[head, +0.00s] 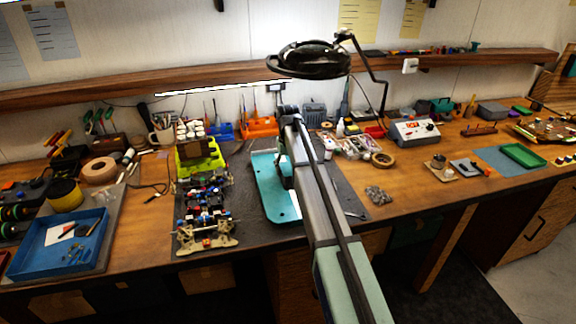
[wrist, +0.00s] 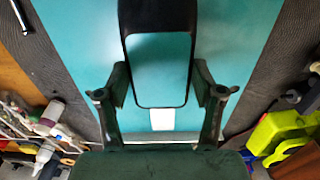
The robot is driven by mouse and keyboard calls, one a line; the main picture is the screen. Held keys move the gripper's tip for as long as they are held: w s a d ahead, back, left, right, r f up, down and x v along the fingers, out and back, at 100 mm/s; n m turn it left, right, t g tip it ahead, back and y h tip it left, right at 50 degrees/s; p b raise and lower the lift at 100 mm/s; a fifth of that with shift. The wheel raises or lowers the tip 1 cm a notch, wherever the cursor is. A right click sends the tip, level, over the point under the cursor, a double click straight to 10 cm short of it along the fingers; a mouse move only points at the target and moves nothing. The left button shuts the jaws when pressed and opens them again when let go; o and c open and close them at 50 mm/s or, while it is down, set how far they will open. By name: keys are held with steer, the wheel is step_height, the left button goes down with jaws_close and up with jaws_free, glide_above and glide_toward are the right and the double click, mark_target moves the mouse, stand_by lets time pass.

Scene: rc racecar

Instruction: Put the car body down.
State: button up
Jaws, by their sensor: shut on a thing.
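The car body (head: 275,200) is a teal shell over the dark mat, right of the car chassis (head: 205,205), in the head view. My arm covers part of it. In the wrist view the teal car body (wrist: 75,40) fills the middle, with a raised dark-framed cabin and a white stripe. My gripper (wrist: 161,88) has one finger on each side of the cabin and is shut on it. The body looks roughly level. I cannot tell whether its underside touches the mat or hangs slightly above it.
The dark mat (head: 248,215) shows around the body. A yellow-green stand (head: 200,157) with white bottles is behind the chassis. A blue tray (head: 62,243) is at the left. Small parts (head: 376,195) and a tape roll (head: 382,159) lie to the right. A lamp (head: 308,60) hangs above.

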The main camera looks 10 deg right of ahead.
steer(key=shift+f, duration=0.15)
steer(key=o, duration=1.1)
steer(key=shift+o, duration=0.2)
steer(key=shift+r+b, duration=1.25)
steer(key=shift+r, duration=2.7)
